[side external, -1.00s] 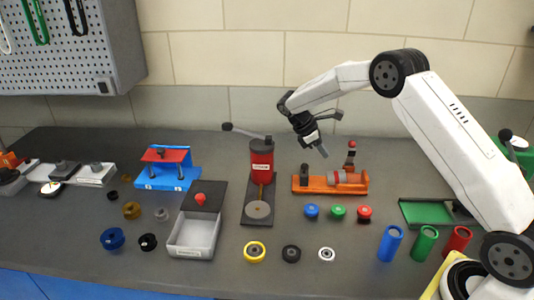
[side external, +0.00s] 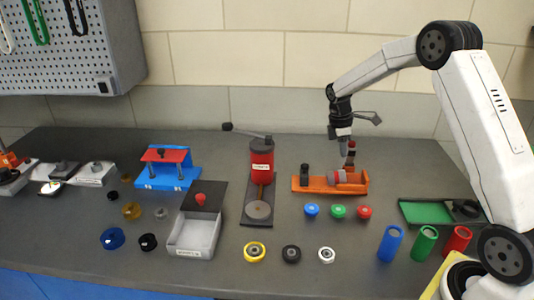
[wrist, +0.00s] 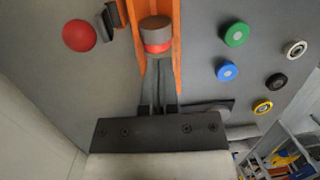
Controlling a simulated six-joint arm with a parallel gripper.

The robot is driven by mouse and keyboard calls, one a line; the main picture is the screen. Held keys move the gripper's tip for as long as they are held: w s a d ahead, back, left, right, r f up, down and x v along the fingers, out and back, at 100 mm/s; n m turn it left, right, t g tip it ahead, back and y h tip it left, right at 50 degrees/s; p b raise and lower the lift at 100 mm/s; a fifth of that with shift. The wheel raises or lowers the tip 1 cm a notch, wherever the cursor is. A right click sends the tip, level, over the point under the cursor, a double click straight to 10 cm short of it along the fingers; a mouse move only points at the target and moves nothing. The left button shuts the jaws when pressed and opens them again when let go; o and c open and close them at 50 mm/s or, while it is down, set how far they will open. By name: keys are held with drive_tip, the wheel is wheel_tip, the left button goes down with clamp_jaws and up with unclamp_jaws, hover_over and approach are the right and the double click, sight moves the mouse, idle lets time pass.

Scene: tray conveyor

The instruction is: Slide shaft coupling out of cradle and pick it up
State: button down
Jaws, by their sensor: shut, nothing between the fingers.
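The shaft coupling (side external: 337,177), a grey cylinder with a red band, lies in the orange cradle (side external: 312,185) toward its right half. In the wrist view the coupling (wrist: 156,28) sits between the two orange cradle walls (wrist: 177,45). In the wrist view my gripper's fingers (wrist: 157,65) are together, empty, and reach close to the red band. I cannot tell whether they touch the coupling.
A red ball knob (wrist: 80,35) stands beside the cradle. Blue, green and red buttons (side external: 338,211) lie in front of it. A red press (side external: 262,160) stands to the left, and a green tray (side external: 425,213) lies to the right.

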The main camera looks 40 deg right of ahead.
sight(343, 171)
drive_tip(key=s+d+t, duration=0.2)
drive_tip(key=shift+s+d+r+y, duration=0.1)
drive_tip(key=shift+s+d+y, duration=0.2)
drive_tip(key=shift+s+y, duration=0.1)
drive_tip(key=shift+f, duration=5)
drive_tip(key=shift+w, duration=0.15)
drive_tip(key=shift+w+a, duration=0.8)
drive_tip(key=shift+a, duration=0.1)
drive_tip(key=shift+r, duration=0.1)
